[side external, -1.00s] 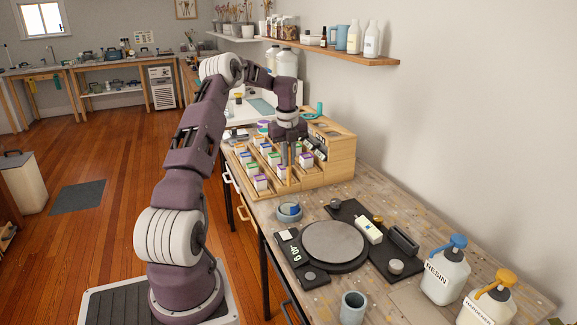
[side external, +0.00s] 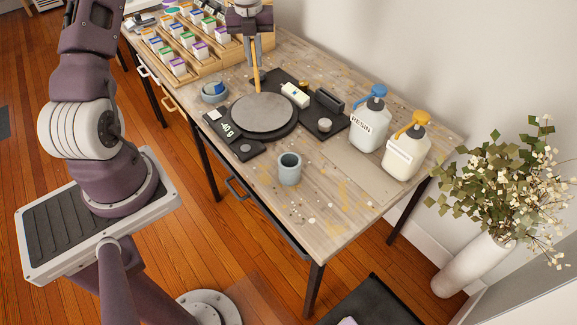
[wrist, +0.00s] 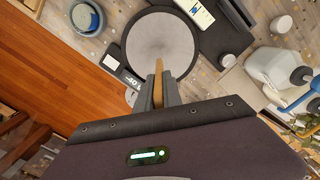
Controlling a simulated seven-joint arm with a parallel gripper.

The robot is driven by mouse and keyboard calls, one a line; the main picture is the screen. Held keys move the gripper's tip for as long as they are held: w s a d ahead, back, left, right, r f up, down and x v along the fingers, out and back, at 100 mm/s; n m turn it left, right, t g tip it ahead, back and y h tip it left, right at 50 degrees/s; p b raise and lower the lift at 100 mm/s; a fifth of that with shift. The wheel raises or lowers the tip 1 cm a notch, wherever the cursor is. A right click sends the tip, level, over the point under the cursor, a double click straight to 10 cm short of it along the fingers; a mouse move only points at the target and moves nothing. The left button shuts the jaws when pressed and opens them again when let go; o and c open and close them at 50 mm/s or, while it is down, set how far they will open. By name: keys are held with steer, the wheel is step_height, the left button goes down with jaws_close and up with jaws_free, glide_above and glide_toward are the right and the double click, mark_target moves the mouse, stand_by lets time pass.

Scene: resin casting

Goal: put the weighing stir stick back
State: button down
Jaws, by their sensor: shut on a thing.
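A thin tan wooden stir stick (side external: 256,79) hangs roughly upright from my gripper (side external: 251,57). My gripper is shut on its upper part. In the wrist view the stick (wrist: 158,68) sticks out beyond the fingertips (wrist: 157,92), over the near part of the scale's round grey plate (wrist: 161,38). In the side view the stick's lower end is near the back left rim of the scale plate (side external: 263,112); I cannot tell whether it touches. The scale's display (side external: 227,128) seems to read -40 g.
A tiered wooden rack (side external: 205,62) of small labelled boxes stands behind left. The front tabletop is mostly clear.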

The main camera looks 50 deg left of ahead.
steer(key=s+d+m, duration=0.3)
steer(key=d+m, duration=0.2)
steer(key=d, duration=0.6)
steer(key=s+d+m, duration=0.3)
steer(key=d+m, duration=0.2)
steer(key=d, duration=0.7)
step_height(320, 180, down, 10)
steer(key=shift+s+f+m+g, duration=0.15)
steer(key=shift+f+m+g, duration=0.1)
steer(key=shift+m+g, duration=0.05)
steer(key=shift+a+f, duration=0.1)
steer(key=c, duration=1.5)
jaws_free()
